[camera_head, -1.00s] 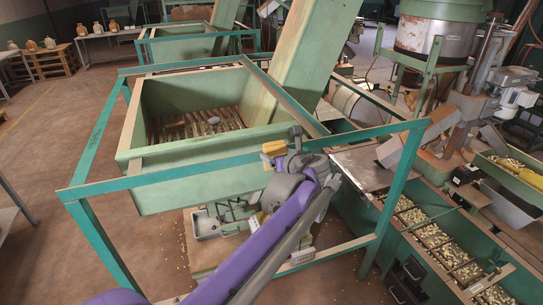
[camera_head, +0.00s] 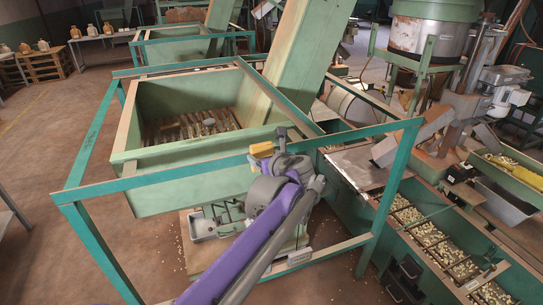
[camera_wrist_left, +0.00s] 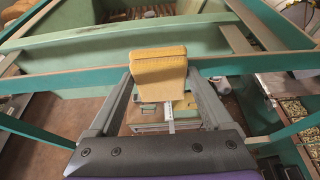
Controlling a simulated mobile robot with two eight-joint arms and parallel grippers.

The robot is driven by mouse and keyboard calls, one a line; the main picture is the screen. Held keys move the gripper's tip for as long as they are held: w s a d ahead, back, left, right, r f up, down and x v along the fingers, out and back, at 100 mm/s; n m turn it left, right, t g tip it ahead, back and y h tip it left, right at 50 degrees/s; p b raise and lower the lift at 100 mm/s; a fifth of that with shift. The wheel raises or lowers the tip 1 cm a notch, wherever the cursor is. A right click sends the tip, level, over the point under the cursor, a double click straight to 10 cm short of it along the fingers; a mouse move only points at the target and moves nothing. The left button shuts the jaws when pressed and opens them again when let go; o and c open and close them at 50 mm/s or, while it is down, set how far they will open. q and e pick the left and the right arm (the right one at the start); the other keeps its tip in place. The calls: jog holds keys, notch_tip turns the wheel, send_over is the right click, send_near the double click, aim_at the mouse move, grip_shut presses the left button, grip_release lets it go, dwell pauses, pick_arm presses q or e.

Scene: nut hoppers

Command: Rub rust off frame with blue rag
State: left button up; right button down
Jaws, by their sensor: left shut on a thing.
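The teal metal frame (camera_head: 130,183) surrounds a pale green hopper (camera_head: 180,190); its front top rail also crosses the left wrist view (camera_wrist_left: 60,80). Brown, rusty-looking wear shows along the rail's upper face. My left gripper (camera_head: 266,158) is at this front rail, right of its middle. It is shut on a yellow block-like pad (camera_head: 262,148), which fills the space between the fingers in the left wrist view (camera_wrist_left: 158,72). The pad overlaps the rail there; I cannot tell whether it touches. No blue rag shows. My right gripper is not in view.
A green chute (camera_head: 302,65) rises from the hopper's back right. A long trough of nuts (camera_head: 432,238) runs along the right. A small platform with a grey tray (camera_head: 203,230) sits low under the hopper. The floor at left (camera_head: 50,130) is open.

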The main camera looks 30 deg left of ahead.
pick_arm(q)
jog(key=shift+a, duration=0.1)
jog(key=shift+s+d, duration=1.9)
jog(key=shift+d, duration=0.25)
jog(key=shift+s+d, duration=0.95)
jog(key=shift+d, duration=0.2)
